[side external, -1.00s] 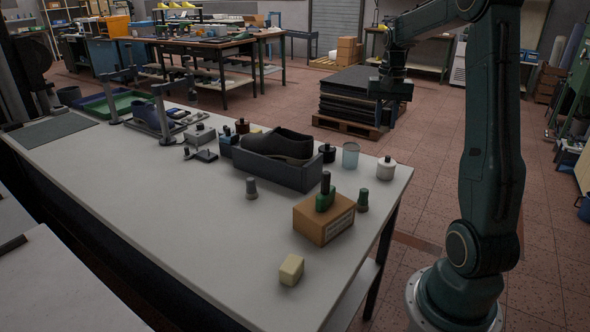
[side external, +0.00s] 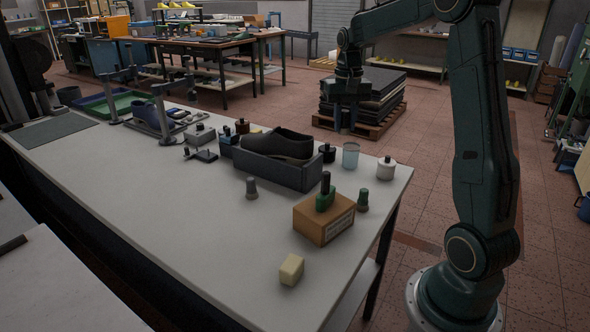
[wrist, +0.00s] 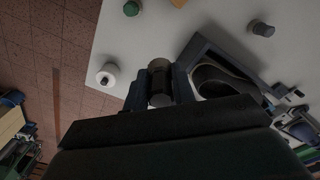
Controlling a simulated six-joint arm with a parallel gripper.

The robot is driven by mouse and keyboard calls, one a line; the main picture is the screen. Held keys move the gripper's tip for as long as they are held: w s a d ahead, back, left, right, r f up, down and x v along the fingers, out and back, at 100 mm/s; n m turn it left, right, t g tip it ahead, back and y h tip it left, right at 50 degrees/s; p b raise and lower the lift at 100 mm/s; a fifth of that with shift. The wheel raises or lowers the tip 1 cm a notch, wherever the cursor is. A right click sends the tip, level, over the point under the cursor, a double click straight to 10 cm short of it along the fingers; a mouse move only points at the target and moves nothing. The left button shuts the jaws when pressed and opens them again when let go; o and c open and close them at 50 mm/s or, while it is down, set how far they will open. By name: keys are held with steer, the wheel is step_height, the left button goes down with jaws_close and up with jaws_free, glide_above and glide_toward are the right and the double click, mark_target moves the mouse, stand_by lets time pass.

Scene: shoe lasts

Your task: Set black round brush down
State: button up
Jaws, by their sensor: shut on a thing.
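My gripper (side external: 347,105) hangs in the side view beyond the far right end of the white table, in front of the stacked dark sheets as seen there. In the wrist view its two dark fingers (wrist: 160,88) are shut on the black round brush (wrist: 160,68), a short dark cylinder. The brush shows only as a small dark shape below my gripper in the side view.
The table's front middle is clear.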

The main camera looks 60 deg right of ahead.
steer(key=w+a+n, duration=0.1)
steer(key=a, duration=0.2)
steer(key=w+a+n, duration=0.1)
steer(key=w+a, duration=0.1)
steer(key=a, duration=0.1)
steer(key=w+a+n, duration=0.1)
steer(key=w+a, duration=0.1)
steer(key=shift+w+a, duration=0.25)
steer(key=shift+a, duration=0.15)
steer(key=w+a+n, duration=0.3)
steer(key=a+n, duration=0.8)
steer(key=a, duration=1.9)
steer(key=f, duration=1.5)
steer(key=shift+w+d+f, duration=0.2)
steer(key=shift+d+f, duration=0.05)
steer(key=shift+f, duration=2.15)
